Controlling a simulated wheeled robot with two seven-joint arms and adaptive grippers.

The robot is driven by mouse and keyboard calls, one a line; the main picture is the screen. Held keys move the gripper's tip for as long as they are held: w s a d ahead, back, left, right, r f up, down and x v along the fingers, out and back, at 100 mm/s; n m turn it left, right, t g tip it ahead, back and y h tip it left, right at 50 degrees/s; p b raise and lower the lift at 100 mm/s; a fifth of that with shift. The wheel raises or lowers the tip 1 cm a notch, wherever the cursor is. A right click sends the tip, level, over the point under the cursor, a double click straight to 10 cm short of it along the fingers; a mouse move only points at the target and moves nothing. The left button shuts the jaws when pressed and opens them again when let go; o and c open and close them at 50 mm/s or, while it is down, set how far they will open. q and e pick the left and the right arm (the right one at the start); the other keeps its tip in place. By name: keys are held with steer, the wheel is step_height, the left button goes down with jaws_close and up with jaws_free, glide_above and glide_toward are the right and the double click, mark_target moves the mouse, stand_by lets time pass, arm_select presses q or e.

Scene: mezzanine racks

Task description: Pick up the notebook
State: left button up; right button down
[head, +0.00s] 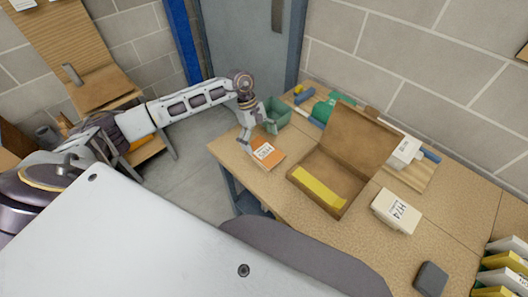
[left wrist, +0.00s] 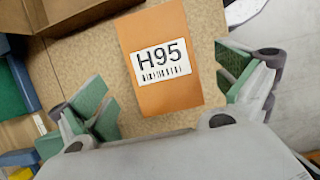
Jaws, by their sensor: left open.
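A flat orange notebook (head: 267,154) with a white label lies on the tan table near its left front edge. In the left wrist view the notebook (left wrist: 140,38) shows its label "H95" and a barcode. My left gripper (head: 257,139) is open, just above and beside the notebook. In the left wrist view its green-padded fingertips (left wrist: 162,78) are spread on either side of the notebook, and nothing is between them in grip. The gap between fingers and notebook is hard to judge. My right gripper is not in view.
An open cardboard box (head: 335,165) with a yellow item inside stands right of the notebook. A green bin (head: 277,112) is close behind the gripper. A white "H74" box (head: 396,211) and a dark block (head: 431,279) lie farther right. Free tabletop lies between them.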

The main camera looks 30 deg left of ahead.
mark_target(263, 151)
arm_select(q)
steer(key=x, duration=0.2)
steer(key=shift+s+f+p, duration=0.1)
steer(key=shift+f+p, duration=0.25)
steer(key=shift+f, duration=0.05)
steer(key=shift+d+f, duration=0.2)
steer(key=shift+f, duration=0.15)
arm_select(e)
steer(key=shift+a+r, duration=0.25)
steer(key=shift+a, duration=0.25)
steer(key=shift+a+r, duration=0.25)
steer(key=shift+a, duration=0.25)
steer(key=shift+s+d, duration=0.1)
arm_select(q)
steer(key=c, duration=1.1)
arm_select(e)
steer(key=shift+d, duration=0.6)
arm_select(q)
steer(key=shift+o, duration=0.2)
steer(key=shift+r, duration=0.1)
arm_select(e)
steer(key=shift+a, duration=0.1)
